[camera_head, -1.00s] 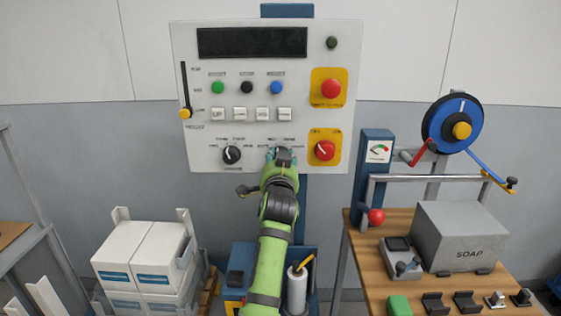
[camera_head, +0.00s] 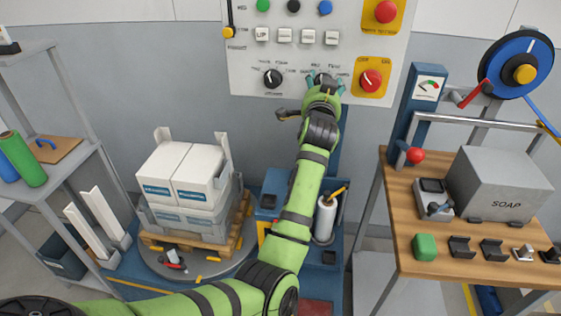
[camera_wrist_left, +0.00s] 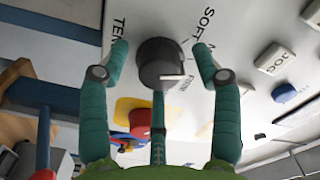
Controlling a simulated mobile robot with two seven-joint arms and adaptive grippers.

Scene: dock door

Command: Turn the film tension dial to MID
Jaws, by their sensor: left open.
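The film tension dial is a dark grey round knob (camera_wrist_left: 158,62) with a white pointer mark, on the white control panel (camera_head: 245,88). In the left wrist view the mark points right, close to the FIRM lettering; the SOFT lettering is above it and the MID lettering is partly hidden. My left gripper (camera_wrist_left: 162,64) is open, with one finger on each side of the knob and a visible gap to it. In the head view the left gripper (camera_head: 323,84) covers most of the dial. My right gripper is not in view.
A similar black dial (camera_head: 273,78) is to the left, and a red knob on a yellow plate (camera_head: 370,82) to the right. White push buttons (camera_head: 285,36) sit above. A wooden bench with a soap box (camera_head: 500,185) stands right; a pallet of boxes (camera_head: 185,180) stands left.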

